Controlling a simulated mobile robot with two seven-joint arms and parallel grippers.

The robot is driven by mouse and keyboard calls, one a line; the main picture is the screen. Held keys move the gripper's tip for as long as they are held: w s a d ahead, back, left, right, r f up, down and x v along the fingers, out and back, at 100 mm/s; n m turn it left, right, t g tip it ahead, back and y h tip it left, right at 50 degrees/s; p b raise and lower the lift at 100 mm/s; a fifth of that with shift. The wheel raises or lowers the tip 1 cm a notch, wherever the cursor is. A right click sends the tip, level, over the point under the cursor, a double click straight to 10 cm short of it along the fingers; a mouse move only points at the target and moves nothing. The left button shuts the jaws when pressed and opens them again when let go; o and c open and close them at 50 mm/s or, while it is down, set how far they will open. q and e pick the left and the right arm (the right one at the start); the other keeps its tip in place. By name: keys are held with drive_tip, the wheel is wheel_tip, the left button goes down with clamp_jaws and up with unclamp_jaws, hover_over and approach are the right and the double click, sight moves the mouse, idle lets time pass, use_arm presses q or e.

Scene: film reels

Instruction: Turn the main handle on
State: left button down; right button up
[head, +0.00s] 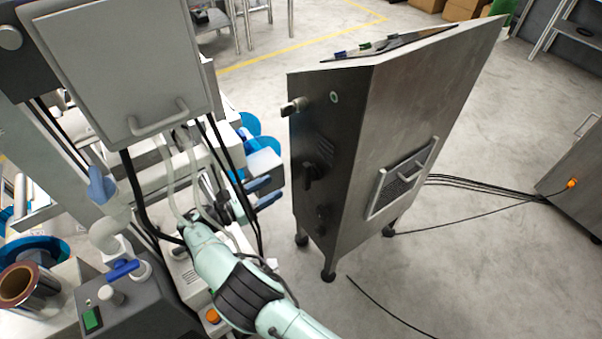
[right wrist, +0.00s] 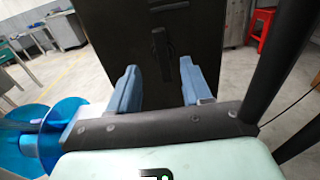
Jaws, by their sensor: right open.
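The main handle appears to be the black rotary handle (head: 310,173) on the dark narrow side of a steel cabinet (head: 400,120). In the right wrist view the handle (right wrist: 162,52) looks upright, and it lies between my fingers in the picture, farther ahead. My right gripper (head: 264,191) has blue fingers and is open and empty. In the head view it is left of the handle, with a gap to the cabinet side. The right wrist view also shows the open right gripper (right wrist: 158,72). My left gripper is not in view.
A silver switch (head: 292,106) is above the handle and a smaller dark fitting (head: 322,216) below it. A machine with blue reels (head: 250,124) stands close on the left. A grey box (head: 125,60) hangs at upper left. Cables (head: 480,183) cross the floor at right.

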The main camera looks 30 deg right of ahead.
sight(303, 171)
drive_tip(key=d, duration=0.6)
drive_tip(key=d+b, duration=0.1)
drive_tip(key=d, duration=0.3)
drive_tip(key=shift+w+f, duration=0.1)
drive_tip(key=shift+w, duration=0.25)
drive_tip(key=shift+w+d, duration=0.1)
drive_tip(key=shift+d, duration=0.45)
clamp_jaws()
